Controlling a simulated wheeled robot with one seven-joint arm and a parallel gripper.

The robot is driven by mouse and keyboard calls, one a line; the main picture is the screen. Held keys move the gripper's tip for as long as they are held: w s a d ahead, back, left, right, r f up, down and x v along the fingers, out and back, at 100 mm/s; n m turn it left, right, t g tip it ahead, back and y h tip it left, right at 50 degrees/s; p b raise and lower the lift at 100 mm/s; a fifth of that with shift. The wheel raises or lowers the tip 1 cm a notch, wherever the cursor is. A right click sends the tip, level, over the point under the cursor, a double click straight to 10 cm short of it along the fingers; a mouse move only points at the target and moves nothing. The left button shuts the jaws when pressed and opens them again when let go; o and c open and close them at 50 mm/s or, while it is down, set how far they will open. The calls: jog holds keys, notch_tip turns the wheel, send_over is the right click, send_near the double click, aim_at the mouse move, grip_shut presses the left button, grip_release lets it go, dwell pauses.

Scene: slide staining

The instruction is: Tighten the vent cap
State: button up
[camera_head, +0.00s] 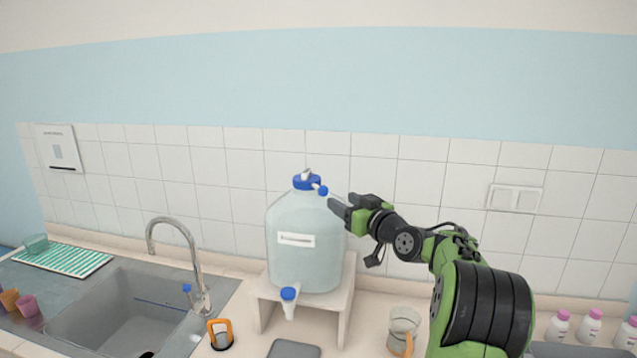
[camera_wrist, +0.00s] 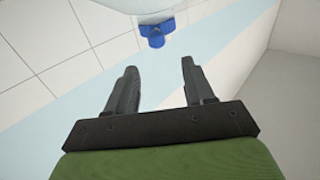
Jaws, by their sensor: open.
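A large translucent carboy (camera_head: 305,245) stands on a pale stand. It has a blue main lid (camera_head: 307,182) on top, with a small blue vent cap (camera_head: 323,190) sticking out to its right. My gripper (camera_head: 342,201) is just right of and slightly below the vent cap, apart from it, with its fingers pointing left. In the wrist view a blue cap (camera_wrist: 153,35), apparently the vent cap, shows beyond the fingertips. My gripper (camera_wrist: 159,65) is open there, with nothing between its fingers. The vent cap's thread is too small to make out.
The pale stand (camera_head: 348,290) holds the carboy, whose blue spigot (camera_head: 288,294) faces front. A glass jug (camera_head: 403,325) and an orange-framed item (camera_head: 220,333) stand on the counter. A faucet (camera_head: 178,240) and sink (camera_head: 120,310) lie left; several pink-capped bottles (camera_head: 590,325) stand right. The tiled wall is behind.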

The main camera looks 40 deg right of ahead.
aim_at(324, 188)
jog(key=w+p, duration=0.1)
jog(key=w, duration=0.2)
jog(key=w+p, duration=0.1)
jog(key=w, duration=0.2)
jog(key=w+p, duration=0.1)
jog(key=w, duration=0.2)
jog(key=shift+w+d+r+p, duration=0.15)
jog(key=shift+w+d+p, duration=0.25)
jog(key=shift+w+d+f, duration=0.2)
jog(key=shift+w+f, duration=0.05)
jog(key=shift+w, duration=0.25)
jog(key=shift+s, duration=0.1)
jog(key=shift+c, duration=1.1)
grip_shut()
jog(key=shift+a, duration=0.1)
